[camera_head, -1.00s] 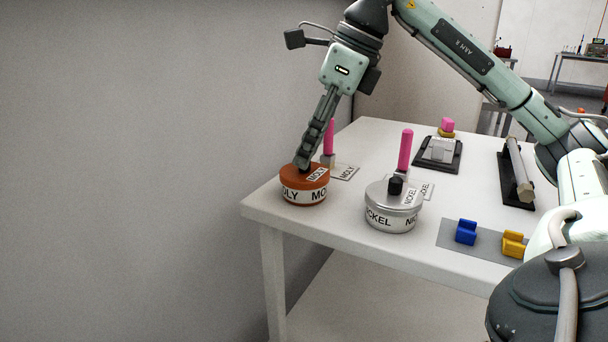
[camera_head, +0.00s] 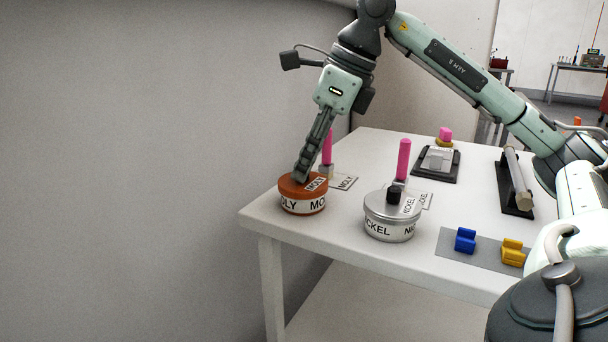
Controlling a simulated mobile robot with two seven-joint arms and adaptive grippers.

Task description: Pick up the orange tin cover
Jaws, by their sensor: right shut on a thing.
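The orange tin cover (camera_head: 292,186) sits on the MOLY tin (camera_head: 303,206) at the table's left corner. My right gripper (camera_head: 301,178) reaches down from above and is shut on the cover at the middle of its top. The fingers hide the part they grip. The cover appears seated on the tin, with no gap visible. My left gripper is not in view.
A silver NICKEL tin (camera_head: 390,228) with a black knob stands to the right. Pink-handled tools (camera_head: 404,160) stand behind the tins. Blue (camera_head: 465,240) and yellow (camera_head: 512,252) blocks lie on a grey mat. A wall runs along the left.

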